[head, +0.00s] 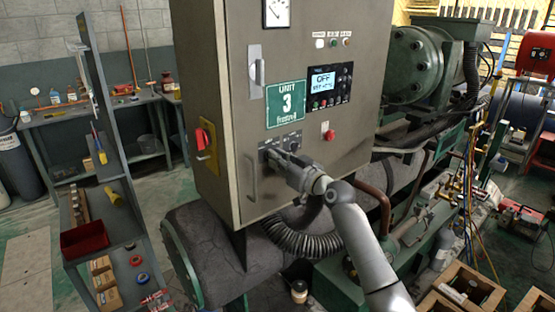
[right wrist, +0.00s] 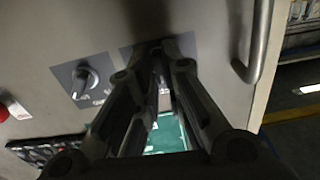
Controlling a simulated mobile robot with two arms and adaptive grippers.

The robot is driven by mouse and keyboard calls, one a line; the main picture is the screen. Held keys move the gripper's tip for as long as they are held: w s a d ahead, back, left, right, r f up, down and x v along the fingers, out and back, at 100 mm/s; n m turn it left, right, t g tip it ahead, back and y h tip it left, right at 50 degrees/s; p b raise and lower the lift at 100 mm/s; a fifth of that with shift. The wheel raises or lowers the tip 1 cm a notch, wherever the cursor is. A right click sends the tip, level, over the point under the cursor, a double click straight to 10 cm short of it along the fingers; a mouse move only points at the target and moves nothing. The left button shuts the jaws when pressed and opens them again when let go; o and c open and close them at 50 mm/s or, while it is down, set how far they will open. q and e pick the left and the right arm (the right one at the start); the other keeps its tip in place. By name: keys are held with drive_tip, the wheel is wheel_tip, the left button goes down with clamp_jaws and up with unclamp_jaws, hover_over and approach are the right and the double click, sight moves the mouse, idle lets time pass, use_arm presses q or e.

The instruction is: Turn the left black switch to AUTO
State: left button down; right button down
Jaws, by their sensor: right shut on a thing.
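The grey control cabinet (head: 230,90) carries two black switches low on its front. My right gripper (head: 272,155) is at the left switch, its fingers closed around the knob. In the right wrist view my right gripper (right wrist: 160,48) has its fingertips together against the cabinet face, over the left switch's plate (right wrist: 187,42). The knob is hidden between the fingers, so its setting cannot be read. The right switch (head: 294,145) is free; it also shows in the right wrist view (right wrist: 87,80). The display (head: 324,82) reads OFF. My left gripper is out of view.
A vertical handle (head: 251,178) is left of the switches and close to my right gripper in the wrist view. A red button (head: 330,134) is to the right. A red-and-yellow switch (head: 205,143) is on the cabinet's side. A black corrugated hose (head: 300,240) runs below.

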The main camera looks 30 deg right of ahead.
drive_tip(key=shift+m+p, duration=0.5)
drive_tip(key=shift+m, duration=0.5)
drive_tip(key=shift+r, duration=0.1)
drive_tip(key=shift+m+p, duration=0.7)
drive_tip(key=shift+m, duration=0.4)
